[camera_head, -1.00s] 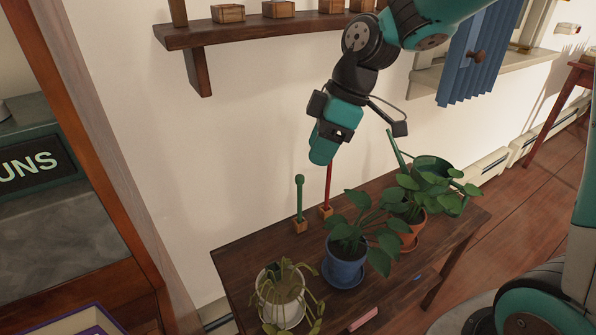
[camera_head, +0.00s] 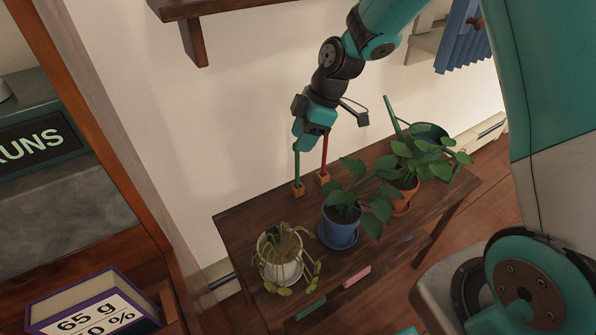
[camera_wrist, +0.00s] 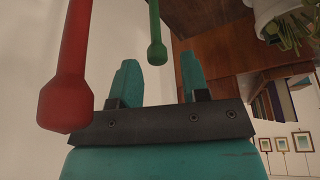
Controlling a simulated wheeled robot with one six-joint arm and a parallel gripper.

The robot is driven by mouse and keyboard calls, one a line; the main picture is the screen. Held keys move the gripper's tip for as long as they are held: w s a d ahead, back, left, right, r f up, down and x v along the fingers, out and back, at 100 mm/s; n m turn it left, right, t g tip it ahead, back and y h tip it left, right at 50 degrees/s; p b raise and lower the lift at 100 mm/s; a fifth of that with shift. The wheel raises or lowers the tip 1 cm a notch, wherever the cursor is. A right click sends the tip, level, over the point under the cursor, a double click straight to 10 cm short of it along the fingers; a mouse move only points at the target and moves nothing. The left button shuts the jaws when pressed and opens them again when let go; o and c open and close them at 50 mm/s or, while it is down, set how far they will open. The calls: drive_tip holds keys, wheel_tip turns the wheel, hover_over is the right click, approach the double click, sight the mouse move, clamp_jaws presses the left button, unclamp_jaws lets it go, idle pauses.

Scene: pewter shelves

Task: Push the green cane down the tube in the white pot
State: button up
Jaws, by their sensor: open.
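The green cane (camera_head: 297,168) stands upright in a small wooden block at the back of the table; its round knob shows in the wrist view (camera_wrist: 157,54). My gripper (camera_head: 304,143) is open, pointing down at the top of this cane. In the wrist view my open fingers (camera_wrist: 158,72) have the knob in line between them, just past the tips; I cannot tell whether they touch it. The white pot (camera_head: 284,274), with a drooping, yellowish plant, stands at the table's front left. A tube in it cannot be made out clearly.
A red cane (camera_head: 324,152) in its own block stands close right of the green one, and its knob looms near my gripper in the wrist view (camera_wrist: 66,104). A blue pot (camera_head: 338,234) and an orange pot (camera_head: 406,190) hold leafy plants. A watering can (camera_head: 428,133) stands behind.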

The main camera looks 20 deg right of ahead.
drive_tip(key=b, duration=0.1)
hover_over(297, 170)
drive_tip(key=f, duration=0.5)
drive_tip(key=shift+w+a, duration=0.25)
drive_tip(key=shift+w, duration=0.1)
drive_tip(key=shift+r, duration=0.1)
clamp_jaws()
